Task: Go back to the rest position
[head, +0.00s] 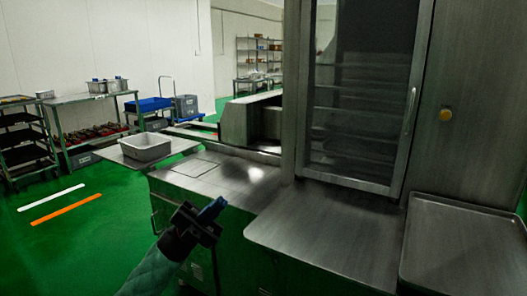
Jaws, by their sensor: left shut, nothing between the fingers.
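My left gripper (213,211) is at the lower middle of the head view, at the end of my arm that comes up from the bottom edge. It is shut with nothing seen between its blue fingertips. It shows in front of the steel counter (220,179), and I cannot tell how far it is from the surface. My right gripper is not in view.
The encrusting machine's glass-fronted cabinet (362,90) stands at the right, with a bare steel table (330,235) before it. A steel tray (465,245) lies at far right. A grey bin (146,149) sits left of the counter. Green floor (95,235) is open at left.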

